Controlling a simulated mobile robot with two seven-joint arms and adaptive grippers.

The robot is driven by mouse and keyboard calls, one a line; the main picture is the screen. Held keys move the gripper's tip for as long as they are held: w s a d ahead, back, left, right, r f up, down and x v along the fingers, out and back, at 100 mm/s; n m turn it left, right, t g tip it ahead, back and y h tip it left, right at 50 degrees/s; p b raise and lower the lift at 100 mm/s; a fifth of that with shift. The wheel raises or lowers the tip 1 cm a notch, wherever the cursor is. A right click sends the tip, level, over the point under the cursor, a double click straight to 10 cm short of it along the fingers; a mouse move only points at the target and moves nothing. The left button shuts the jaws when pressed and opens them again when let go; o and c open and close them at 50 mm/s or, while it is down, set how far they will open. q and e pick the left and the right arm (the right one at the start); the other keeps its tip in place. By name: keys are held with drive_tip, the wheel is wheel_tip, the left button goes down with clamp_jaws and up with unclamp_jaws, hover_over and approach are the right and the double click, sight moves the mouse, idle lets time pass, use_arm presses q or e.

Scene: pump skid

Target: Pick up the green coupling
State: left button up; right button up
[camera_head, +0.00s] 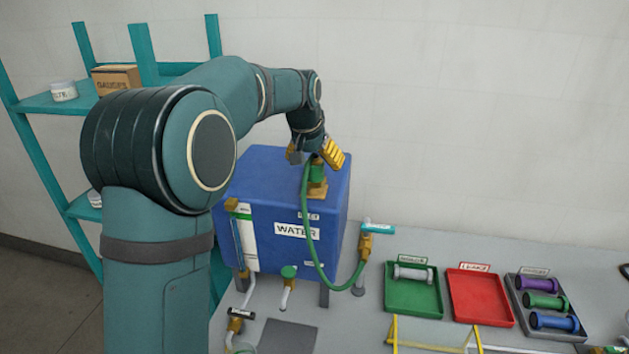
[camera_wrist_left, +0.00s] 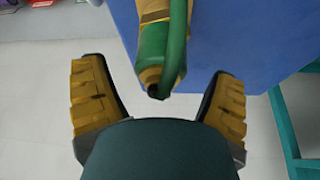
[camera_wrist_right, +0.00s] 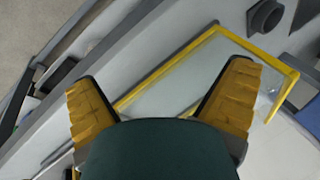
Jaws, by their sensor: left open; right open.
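The green coupling (camera_head: 317,172) stands upright in a brass fitting on top of the blue water tank, with a green hose (camera_head: 312,235) looping down from it. My left gripper (camera_head: 314,152) is just above it, open. In the left wrist view the coupling (camera_wrist_left: 154,45) lies ahead, between and slightly beyond the fingers of my left gripper (camera_wrist_left: 155,74), which hold nothing. Whether a finger touches the coupling, I cannot tell. My right gripper (camera_wrist_right: 160,80) is open and empty, above a yellow-framed panel.
The blue tank (camera_head: 277,213) fills the space below the left gripper. A green tray (camera_head: 404,303) holds a grey spool. A red tray (camera_head: 478,309) is empty. A dark tray (camera_head: 532,327) holds purple, green and blue spools. Teal shelves (camera_head: 57,103) stand at left. A yellow frame (camera_wrist_right: 225,35) shows in the right wrist view.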

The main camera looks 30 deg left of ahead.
use_arm(q)
drive_tip(key=shift+x, duration=0.85)
drive_tip(key=shift+r, duration=0.1)
drive_tip(key=shift+c, duration=0.4)
drive_tip(key=c, duration=1.3)
drive_tip(key=shift+c, duration=0.2)
drive_tip(key=shift+r, duration=0.1)
wheel_tip(320, 180, up, 10)
drive_tip(key=shift+f, duration=0.1)
